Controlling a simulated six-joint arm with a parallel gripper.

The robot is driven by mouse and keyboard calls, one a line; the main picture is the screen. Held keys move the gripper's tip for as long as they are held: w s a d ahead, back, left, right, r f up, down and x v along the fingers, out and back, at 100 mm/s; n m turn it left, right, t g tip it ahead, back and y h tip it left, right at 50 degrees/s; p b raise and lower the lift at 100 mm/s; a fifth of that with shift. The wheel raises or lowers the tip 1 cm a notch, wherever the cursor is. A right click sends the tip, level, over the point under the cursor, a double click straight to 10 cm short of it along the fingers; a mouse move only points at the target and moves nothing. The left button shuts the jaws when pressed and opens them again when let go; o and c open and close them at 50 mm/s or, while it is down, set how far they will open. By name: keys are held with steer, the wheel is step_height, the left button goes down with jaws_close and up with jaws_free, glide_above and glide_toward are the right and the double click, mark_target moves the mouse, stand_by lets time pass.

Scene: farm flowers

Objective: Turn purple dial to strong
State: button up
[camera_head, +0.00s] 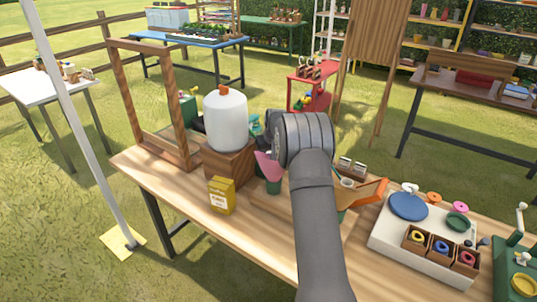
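A low white unit (385,240) stands on the right part of the wooden table, with a blue round plate on top. At its front are wooden holders with a yellow ring (417,236), a blue-purple ring (441,247) and a pink-magenta ring (467,258). I cannot tell whether any of these is the purple dial, and no strength marking is readable. My gripper (262,130) is at the table's middle, left of the white unit and apart from it. My wrist mostly hides its fingers, so whether it is open or shut does not show.
A white tank with an orange cap (226,122) stands on a wooden block at left, with a yellow box (222,194) before it. A pink object (268,166) is below my gripper. An orange scoop-like piece (370,191) and a green device (517,265) flank the white unit.

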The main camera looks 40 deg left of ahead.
steer(key=o, duration=0.7)
steer(key=shift+r, duration=0.1)
steer(key=v, duration=1.7)
steer(key=shift+s, duration=0.1)
steer(key=x, duration=1.7)
